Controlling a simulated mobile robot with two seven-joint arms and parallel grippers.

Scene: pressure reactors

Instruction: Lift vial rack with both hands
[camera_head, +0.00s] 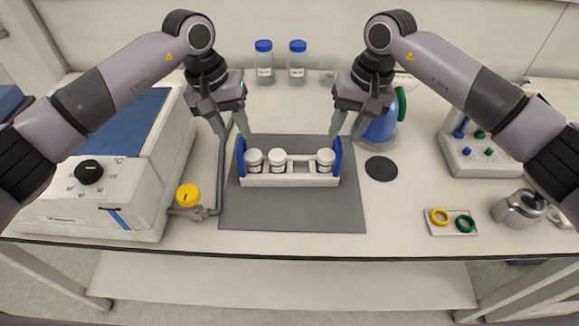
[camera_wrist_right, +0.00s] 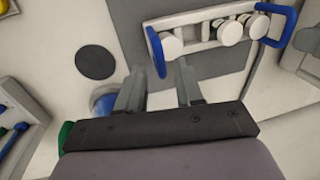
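The white vial rack (camera_head: 290,181) stands on a grey mat, with three white-capped vials in it. It has a blue left handle (camera_head: 241,157) and a blue right handle (camera_head: 336,157). My left gripper (camera_head: 234,137) is open and empty, its fingertips just above and behind the left handle. My right gripper (camera_head: 346,137) is open and empty near the top of the right handle. In the right wrist view the rack (camera_wrist_right: 205,42) lies beyond my right gripper (camera_wrist_right: 160,78), and the right handle (camera_wrist_right: 156,52) shows between and just past the fingertips. Contact cannot be seen.
The grey mat (camera_head: 290,215) is clear in front of the rack. A white device with a dial (camera_head: 88,172) stands left, beside a yellow-capped item (camera_head: 188,195). A black disc (camera_head: 381,168) and a blue flask (camera_head: 381,130) are right. Bottles (camera_head: 264,65) stand behind.

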